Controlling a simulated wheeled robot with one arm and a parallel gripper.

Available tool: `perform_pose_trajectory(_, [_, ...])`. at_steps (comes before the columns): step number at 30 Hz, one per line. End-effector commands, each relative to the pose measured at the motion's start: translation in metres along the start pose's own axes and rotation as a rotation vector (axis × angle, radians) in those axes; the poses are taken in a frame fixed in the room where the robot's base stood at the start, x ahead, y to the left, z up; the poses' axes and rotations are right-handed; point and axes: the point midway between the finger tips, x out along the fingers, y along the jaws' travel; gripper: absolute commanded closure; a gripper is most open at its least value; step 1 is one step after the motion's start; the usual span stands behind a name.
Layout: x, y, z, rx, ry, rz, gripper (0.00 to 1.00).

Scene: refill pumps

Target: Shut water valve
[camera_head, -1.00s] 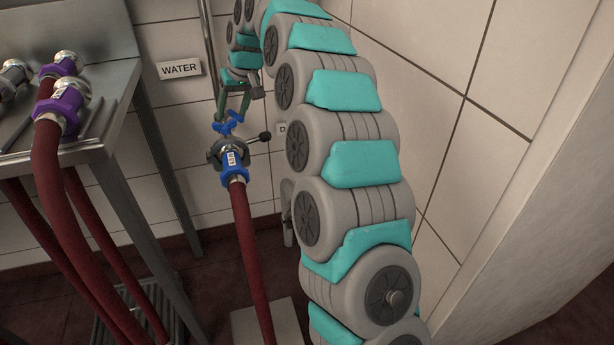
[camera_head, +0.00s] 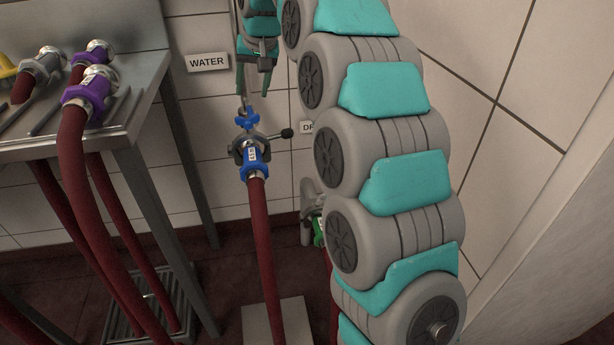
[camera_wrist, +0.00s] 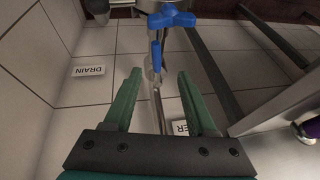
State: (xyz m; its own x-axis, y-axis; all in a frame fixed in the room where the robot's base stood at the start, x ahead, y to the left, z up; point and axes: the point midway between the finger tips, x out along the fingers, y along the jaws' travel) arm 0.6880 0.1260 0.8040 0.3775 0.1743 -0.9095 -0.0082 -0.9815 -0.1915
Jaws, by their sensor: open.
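The water valve's blue handle (camera_head: 247,121) sits on the pipe under the WATER label, just above the metal coupling and blue hose fitting (camera_head: 253,162). Blue valve parts (camera_wrist: 174,18) show at the top of the wrist view, with a narrow blue piece (camera_wrist: 156,55) nearer the fingers. My gripper (camera_head: 253,92) is above the handle, fingers pointing down, apart from it in the head view. In the wrist view my gripper (camera_wrist: 158,76) is open, with nothing held between its green fingers. I cannot tell from the handle whether the valve is open or shut.
A WATER label (camera_head: 207,62) is on the tiled wall. A DRAIN label (camera_wrist: 89,71) shows in the wrist view. A red hose (camera_head: 262,235) hangs from the fitting. A metal table (camera_head: 140,110) with purple-collared hoses stands at left. A black lever (camera_head: 287,133) juts right.

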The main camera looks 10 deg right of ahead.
Motion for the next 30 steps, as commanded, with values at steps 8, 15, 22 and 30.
perform_pose_trajectory(8, [-0.006, 0.011, 0.029, -0.010, -0.041, 0.015, 0.43])
perform_pose_trajectory(15, [-0.013, 0.026, 0.067, -0.023, -0.089, 0.034, 0.43])
perform_pose_trajectory(22, [-0.020, 0.041, 0.105, -0.033, -0.134, 0.053, 0.43])
perform_pose_trajectory(30, [-0.026, 0.057, 0.151, -0.044, -0.185, 0.074, 0.43])
